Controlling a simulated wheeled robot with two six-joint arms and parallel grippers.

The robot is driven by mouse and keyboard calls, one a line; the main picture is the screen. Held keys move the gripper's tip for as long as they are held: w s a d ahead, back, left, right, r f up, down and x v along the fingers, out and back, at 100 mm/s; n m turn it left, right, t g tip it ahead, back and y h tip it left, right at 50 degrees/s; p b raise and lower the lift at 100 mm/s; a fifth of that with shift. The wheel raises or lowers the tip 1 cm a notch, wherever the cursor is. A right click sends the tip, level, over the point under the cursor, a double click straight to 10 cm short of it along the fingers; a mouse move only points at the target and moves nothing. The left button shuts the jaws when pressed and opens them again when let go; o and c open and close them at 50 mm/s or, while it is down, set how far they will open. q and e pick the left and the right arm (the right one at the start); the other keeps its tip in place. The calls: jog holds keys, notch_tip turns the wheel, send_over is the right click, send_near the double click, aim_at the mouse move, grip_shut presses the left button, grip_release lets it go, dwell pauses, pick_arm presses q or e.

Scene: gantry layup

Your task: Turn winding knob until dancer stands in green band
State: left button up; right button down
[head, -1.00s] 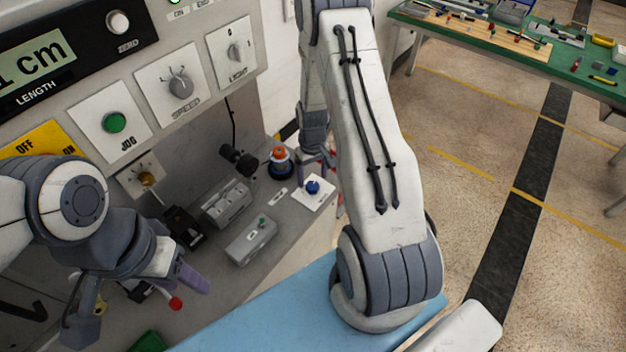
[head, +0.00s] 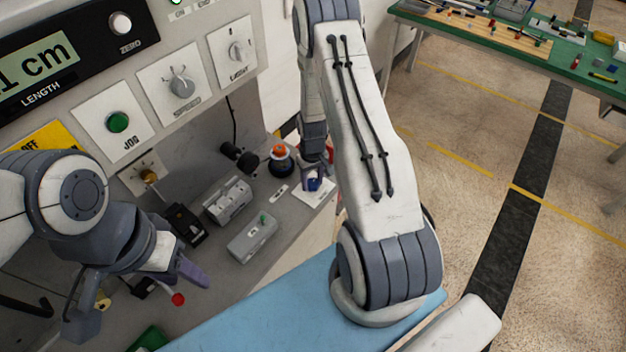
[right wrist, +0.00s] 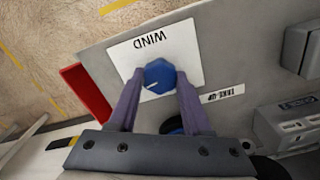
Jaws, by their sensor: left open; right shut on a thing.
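The winding knob (right wrist: 160,77) is blue with a white pointer line and sits on a white plate marked WIND (right wrist: 197,48). In the right wrist view my right gripper (right wrist: 158,84) has its two purple fingers on either side of the knob, shut on it. In the head view the knob (head: 314,184) is partly covered by my right gripper (head: 317,172). My left gripper (head: 140,300) is open and empty at the lower left, over the machine. I cannot make out a dancer or a green band in either view.
A panel with a length display (head: 38,75), a green JOG button (head: 117,122) and a speed dial (head: 181,87) stands at the left. An orange-topped button (head: 281,153) and grey blocks (head: 252,238) are near the knob.

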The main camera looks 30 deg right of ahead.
jog(key=m+b, duration=0.2)
jog(key=m, duration=0.1)
jog(key=shift+f+m, duration=0.1)
jog(key=shift+m, duration=0.2)
jog(key=shift+m+b, duration=0.7)
jog(key=shift+m, duration=1.5)
jog(key=shift+c, duration=1.7)
grip_release()
